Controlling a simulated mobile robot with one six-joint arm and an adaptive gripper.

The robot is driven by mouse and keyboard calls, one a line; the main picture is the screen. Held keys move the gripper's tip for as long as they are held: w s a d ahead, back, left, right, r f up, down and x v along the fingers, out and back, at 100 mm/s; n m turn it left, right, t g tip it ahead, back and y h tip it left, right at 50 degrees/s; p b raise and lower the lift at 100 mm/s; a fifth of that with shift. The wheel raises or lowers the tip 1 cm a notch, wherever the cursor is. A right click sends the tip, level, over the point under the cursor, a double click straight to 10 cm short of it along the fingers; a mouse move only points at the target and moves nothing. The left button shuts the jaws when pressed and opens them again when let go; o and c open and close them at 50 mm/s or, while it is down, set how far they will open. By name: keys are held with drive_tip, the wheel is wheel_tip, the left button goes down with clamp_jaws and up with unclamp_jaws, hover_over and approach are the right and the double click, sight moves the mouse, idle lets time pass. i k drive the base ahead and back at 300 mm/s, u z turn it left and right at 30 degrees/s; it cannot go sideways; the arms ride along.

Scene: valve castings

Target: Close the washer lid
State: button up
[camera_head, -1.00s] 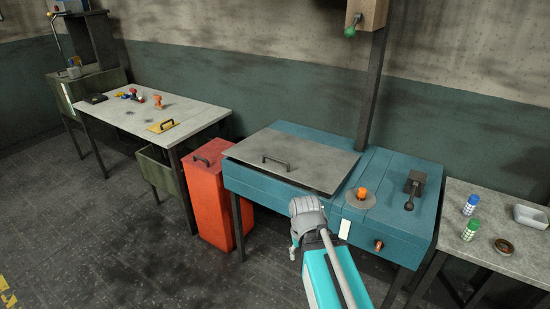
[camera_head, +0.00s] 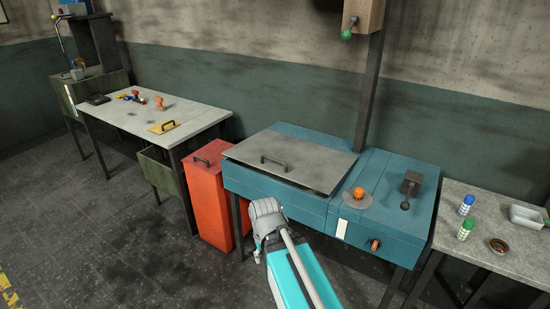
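The washer (camera_head: 270,190) is a blue bench-like cabinet in the middle of the head view. Its grey flat lid (camera_head: 310,160) lies over the left part of the top, with a dark handle (camera_head: 275,161) near its front left. A dark gap shows under the lid's front edge toward the right, so the lid looks slightly raised; how far I cannot tell exactly. My arm reaches up from the bottom, its grey joint in front of the washer's lower left.
A red bin (camera_head: 210,195) stands close against the washer's left side. An orange knob (camera_head: 358,193) and a dark lever (camera_head: 408,188) sit on the washer's right top. A dark post (camera_head: 369,95) rises behind. A side table (camera_head: 480,205) stands right; floor at left is clear.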

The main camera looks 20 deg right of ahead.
sight(319, 167)
drive_tip(key=u, duration=0.1)
drive_tip(key=i, duration=1)
drive_tip(key=z, duration=0.1)
